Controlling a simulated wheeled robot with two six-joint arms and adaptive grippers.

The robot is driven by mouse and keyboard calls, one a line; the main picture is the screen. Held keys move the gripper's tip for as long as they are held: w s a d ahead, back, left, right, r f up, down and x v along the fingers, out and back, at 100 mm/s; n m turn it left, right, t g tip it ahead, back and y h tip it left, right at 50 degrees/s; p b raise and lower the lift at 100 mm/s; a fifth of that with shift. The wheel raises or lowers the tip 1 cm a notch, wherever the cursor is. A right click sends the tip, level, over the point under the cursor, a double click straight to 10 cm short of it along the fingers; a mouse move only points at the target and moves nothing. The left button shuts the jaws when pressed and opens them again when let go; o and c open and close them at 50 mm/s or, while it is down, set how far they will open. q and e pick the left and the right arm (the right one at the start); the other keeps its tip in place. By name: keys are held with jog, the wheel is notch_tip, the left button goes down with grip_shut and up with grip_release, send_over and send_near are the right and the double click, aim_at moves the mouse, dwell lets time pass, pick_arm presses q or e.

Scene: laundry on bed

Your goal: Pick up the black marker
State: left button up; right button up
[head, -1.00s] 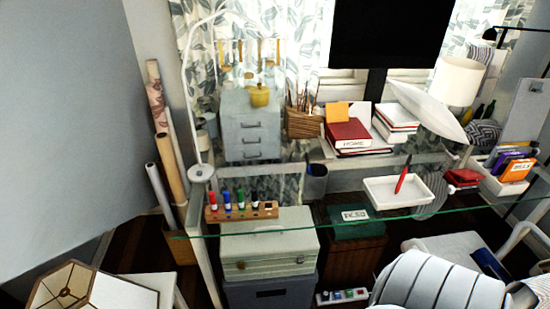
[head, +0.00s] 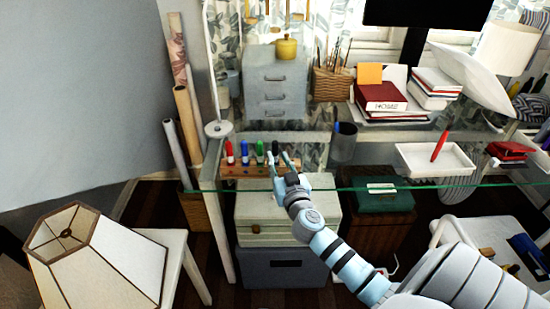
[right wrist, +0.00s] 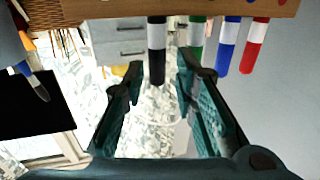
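The black marker (right wrist: 157,55) stands upright in the wooden marker rack (head: 232,171), at the right of the green marker (head: 260,152) in the head view. The right wrist view is upside down, so the marker hangs from the rack at the top. My right gripper (head: 280,158) is at the rack's right part. In the right wrist view its two dark fingers (right wrist: 160,72) are spread, with the black marker seen in the gap between them and not visibly touched. In the head view the gripper partly covers the marker. My left gripper is not in view.
The blue marker (head: 244,152) and red marker (head: 229,153) stand further left in the rack. The rack is on a glass desk (head: 330,182). A dark pen cup (head: 343,143) and a white tray (head: 420,160) with a red pen (head: 440,146) are to the right.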

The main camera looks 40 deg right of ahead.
aim_at(276, 154)
jog(key=x, duration=0.5)
jog(key=shift+w+d+f, duration=0.15)
jog(key=shift+d+f, duration=0.05)
jog(key=shift+f, duration=0.15)
jog(key=shift+r, duration=0.1)
grip_shut()
